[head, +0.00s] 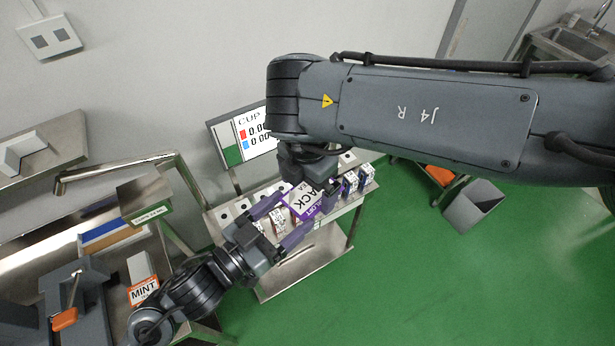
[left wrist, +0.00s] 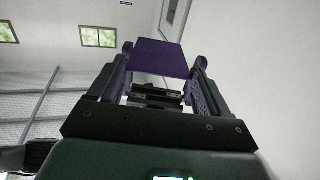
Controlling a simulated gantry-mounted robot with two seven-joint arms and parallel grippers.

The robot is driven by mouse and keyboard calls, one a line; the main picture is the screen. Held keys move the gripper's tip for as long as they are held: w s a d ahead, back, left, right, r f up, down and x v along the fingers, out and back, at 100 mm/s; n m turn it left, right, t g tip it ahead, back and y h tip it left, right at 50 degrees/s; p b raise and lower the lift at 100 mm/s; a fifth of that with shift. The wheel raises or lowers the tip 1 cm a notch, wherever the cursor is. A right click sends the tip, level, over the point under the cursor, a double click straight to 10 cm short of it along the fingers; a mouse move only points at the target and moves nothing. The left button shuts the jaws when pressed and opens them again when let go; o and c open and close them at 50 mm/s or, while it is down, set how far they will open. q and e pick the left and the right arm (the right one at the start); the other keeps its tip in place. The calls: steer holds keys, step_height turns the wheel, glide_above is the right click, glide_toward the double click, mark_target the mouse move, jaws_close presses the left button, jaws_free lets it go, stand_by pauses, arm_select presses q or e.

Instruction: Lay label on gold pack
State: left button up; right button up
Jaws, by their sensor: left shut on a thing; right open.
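A white and purple label (head: 302,200), with the letters "ACK" readable, is held between the purple fingers of my left gripper (head: 292,212), above the steel stand. In the left wrist view the label (left wrist: 160,57) shows as a flat purple face spanning the gap between the fingers. My right gripper (head: 312,172) is open, just behind the label's upper edge; its fingers are partly hidden, and I cannot tell whether it touches the label. I cannot make out a gold pack; the label and grippers cover part of the stand.
The steel stand (head: 225,213) holds several small packs, including a blue and white one (head: 366,176). A screen (head: 232,150) stands behind it. A MINT box (head: 143,280) sits on the left bench. A grey bin (head: 474,207) is on the right.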

arm_select(q)
steer(key=shift+d, duration=0.1)
arm_select(e)
steer(key=c, duration=0.9)
arm_select(q)
steer(key=o, duration=0.9)
arm_select(e)
steer(key=shift+c, duration=0.2)
